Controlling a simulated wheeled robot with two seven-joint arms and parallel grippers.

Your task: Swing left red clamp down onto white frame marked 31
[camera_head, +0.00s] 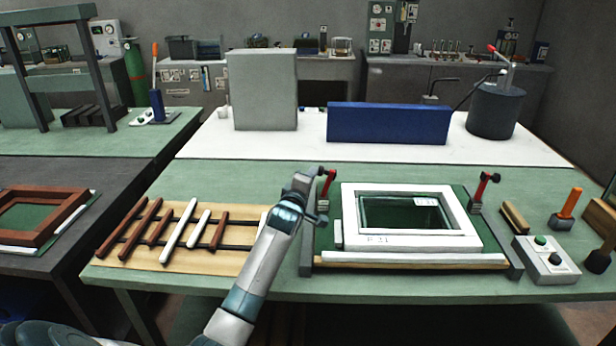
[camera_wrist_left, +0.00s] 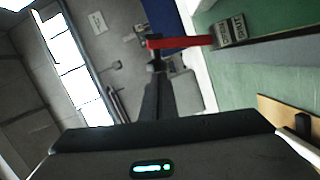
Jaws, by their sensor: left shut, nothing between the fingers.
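The white frame (camera_head: 465,236), with faint marking on its front edge, lies flat on the green fixture on the bench. The left red clamp (camera_head: 327,182) stands raised at the fixture's left side. It also shows in the wrist view as a red bar (camera_wrist_left: 185,42) running to a metal bracket. My left gripper (camera_head: 318,212) is beside this clamp, partly hidden by its own wrist. Its dark fingers (camera_wrist_left: 154,75) are shut and empty, with their tips close to the bar's free end; I cannot tell whether they touch. My right gripper is not in view.
A second red clamp (camera_head: 484,186) stands raised at the fixture's right. Wooden and white strips lie on a tan board (camera_head: 150,250) at left. A button box (camera_head: 545,260) and an orange-handled tool (camera_head: 567,205) are at right. A blue block (camera_head: 388,123) stands behind.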

